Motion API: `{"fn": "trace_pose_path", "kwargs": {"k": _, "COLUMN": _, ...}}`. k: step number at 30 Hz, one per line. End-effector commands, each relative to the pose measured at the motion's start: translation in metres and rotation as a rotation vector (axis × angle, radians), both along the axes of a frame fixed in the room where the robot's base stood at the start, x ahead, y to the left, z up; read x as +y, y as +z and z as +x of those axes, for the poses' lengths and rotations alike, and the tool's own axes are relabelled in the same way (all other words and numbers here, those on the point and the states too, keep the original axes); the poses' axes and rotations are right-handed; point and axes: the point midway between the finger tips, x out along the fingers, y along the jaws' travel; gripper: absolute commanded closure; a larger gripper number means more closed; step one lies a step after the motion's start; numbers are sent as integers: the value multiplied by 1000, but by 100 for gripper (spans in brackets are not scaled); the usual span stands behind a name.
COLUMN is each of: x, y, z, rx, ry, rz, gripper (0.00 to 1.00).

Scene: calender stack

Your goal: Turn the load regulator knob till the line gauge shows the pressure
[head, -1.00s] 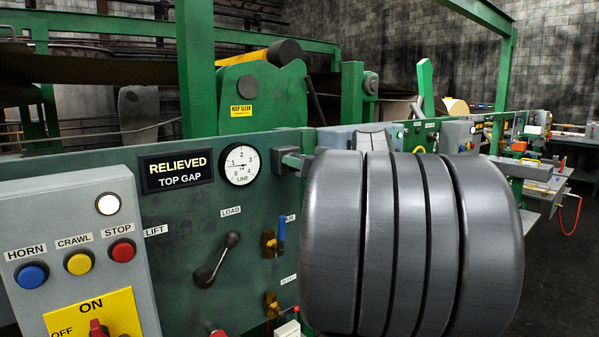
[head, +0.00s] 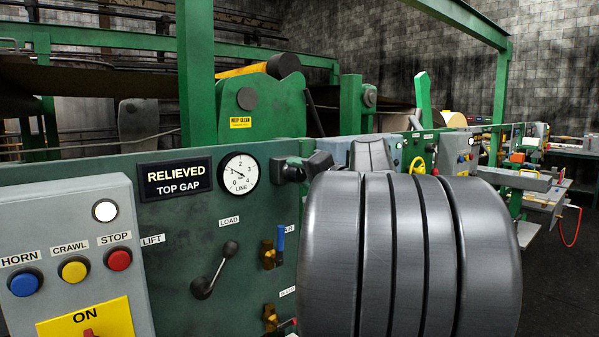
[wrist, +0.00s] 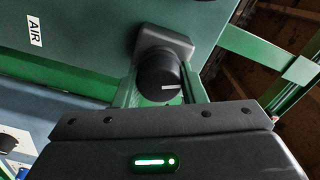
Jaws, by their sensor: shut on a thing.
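The load regulator knob is black with a white pointer line and stands on a grey housing in the wrist view (wrist: 160,72). In the head view the knob (head: 293,171) is small and partly covered by my gripper (head: 304,168). In the wrist view my gripper (wrist: 160,88) has a finger on each side of the knob and is shut on it. The round white line gauge (head: 239,173) has a 0 to 4 scale. Its thin needle points up and left, seemingly between 1 and 2, though it is small to read.
A black sign (head: 175,176) reads RELIEVED, TOP GAP. The LOAD lever (head: 214,270) and a blue-handled valve (head: 273,249) are below the gauge. A grey button box (head: 70,250) is at left. My large grey arm link hides the panel at right.

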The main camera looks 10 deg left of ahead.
Motion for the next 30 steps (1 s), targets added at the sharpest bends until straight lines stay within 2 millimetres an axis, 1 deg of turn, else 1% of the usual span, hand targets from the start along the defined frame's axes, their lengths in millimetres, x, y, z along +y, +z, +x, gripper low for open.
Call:
{"fn": "trace_pose_path", "kwargs": {"k": 21, "x": 0, "y": -1, "z": 0, "rx": 539, "ry": 0, "rz": 418, "gripper": 86}}
{"fn": "trace_pose_path", "kwargs": {"k": 30, "x": 0, "y": -3, "z": 0, "rx": 728, "ry": -1, "rz": 564, "gripper": 86}}
